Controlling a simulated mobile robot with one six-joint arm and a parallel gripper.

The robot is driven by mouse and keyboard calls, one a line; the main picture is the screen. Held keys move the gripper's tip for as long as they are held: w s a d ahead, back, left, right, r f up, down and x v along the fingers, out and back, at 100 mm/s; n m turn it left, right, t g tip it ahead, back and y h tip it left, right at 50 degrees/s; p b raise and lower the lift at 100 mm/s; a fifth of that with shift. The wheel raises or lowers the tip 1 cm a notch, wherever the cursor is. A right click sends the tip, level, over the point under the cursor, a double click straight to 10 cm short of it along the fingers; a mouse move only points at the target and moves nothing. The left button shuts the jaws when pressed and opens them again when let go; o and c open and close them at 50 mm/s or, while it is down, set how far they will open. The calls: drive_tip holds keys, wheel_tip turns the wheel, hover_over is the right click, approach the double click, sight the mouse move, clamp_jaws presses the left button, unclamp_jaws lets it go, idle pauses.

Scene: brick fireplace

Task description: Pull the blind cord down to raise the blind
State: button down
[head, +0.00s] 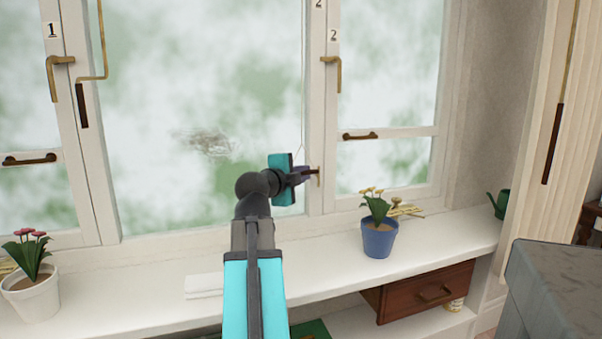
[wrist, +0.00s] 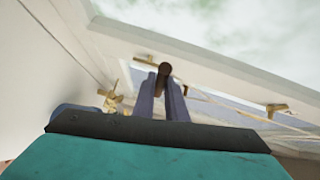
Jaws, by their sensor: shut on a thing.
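My gripper (head: 305,174) is in front of the white window post between the large pane and the right pane. In the wrist view its two purple fingers (wrist: 165,92) are shut on the dark brown end knob (wrist: 165,69) of the blind cord. A thin pale cord (wrist: 240,112) runs off to the right from the fingers in the wrist view. In the head view the cord (head: 300,152) shows as a faint line just above the gripper. The blind itself is not visible in either view.
A brass hook (head: 318,178) is on the post beside the fingertips. A blue pot (head: 379,238) with a plant stands on the white sill (head: 450,232) to the right, and a white pot (head: 34,297) at the far left. A grey block (head: 560,280) is at the right.

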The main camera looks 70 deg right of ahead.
drive_tip(key=shift+s+d+f+b, duration=0.15)
drive_tip(key=shift+f+b, duration=0.8)
drive_tip(key=shift+f, duration=0.7)
drive_tip(key=c, duration=2.2)
unclamp_jaws()
drive_tip(key=o, duration=0.4)
drive_tip(key=shift+d+f, duration=0.2)
drive_tip(key=shift+d, duration=0.05)
drive_tip(key=shift+c, duration=0.2)
drive_tip(key=shift+o, duration=0.2)
drive_tip(key=shift+a+r, duration=0.15)
drive_tip(key=shift+a, duration=0.15)
